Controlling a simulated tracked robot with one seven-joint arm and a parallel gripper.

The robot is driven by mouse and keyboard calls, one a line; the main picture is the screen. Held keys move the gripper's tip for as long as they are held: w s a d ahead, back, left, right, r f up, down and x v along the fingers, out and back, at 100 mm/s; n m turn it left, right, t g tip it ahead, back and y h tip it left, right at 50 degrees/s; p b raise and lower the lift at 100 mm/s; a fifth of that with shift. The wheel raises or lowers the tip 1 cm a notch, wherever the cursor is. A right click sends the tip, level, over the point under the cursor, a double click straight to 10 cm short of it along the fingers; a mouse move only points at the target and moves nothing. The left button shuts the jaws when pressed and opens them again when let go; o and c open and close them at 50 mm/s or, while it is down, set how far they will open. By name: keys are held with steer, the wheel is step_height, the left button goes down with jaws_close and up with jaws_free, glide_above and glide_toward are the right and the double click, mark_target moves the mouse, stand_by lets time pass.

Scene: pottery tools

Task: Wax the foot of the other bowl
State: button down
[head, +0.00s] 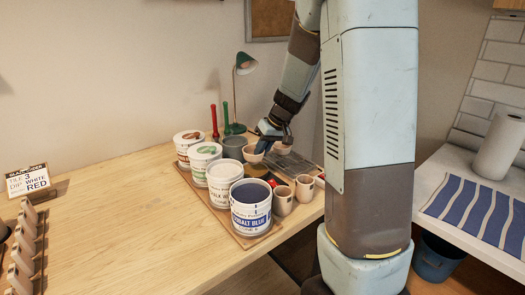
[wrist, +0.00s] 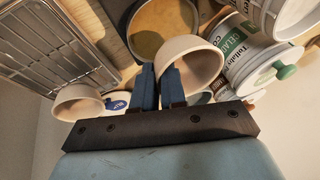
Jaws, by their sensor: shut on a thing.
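My gripper (head: 264,138) is shut on the rim of a pale bowl (head: 253,153), which it holds above the tray area at the back of the bench. In the wrist view the two blue fingers (wrist: 159,85) pinch the near wall of this bowl (wrist: 192,58), and its hollow inside shows. A second pale bowl (head: 281,147) stands to the right of it; it also shows at the left in the wrist view (wrist: 78,101). A grey round pot (head: 234,144) stands just left of the held bowl. The bowls' feet are hidden.
Several labelled glaze buckets, including cobalt blue (head: 250,215), stand in a row left of my gripper. Two cups (head: 283,201) stand in front. A wire rack (wrist: 62,38) lies beside the pot. A green lamp (head: 244,64) stands behind. The bench's left middle is clear.

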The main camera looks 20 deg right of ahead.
steer(key=shift+f, duration=1.45)
steer(key=shift+f, duration=0.6)
steer(key=shift+r, duration=0.1)
steer(key=shift+r, duration=1.9)
stand_by(0.4)
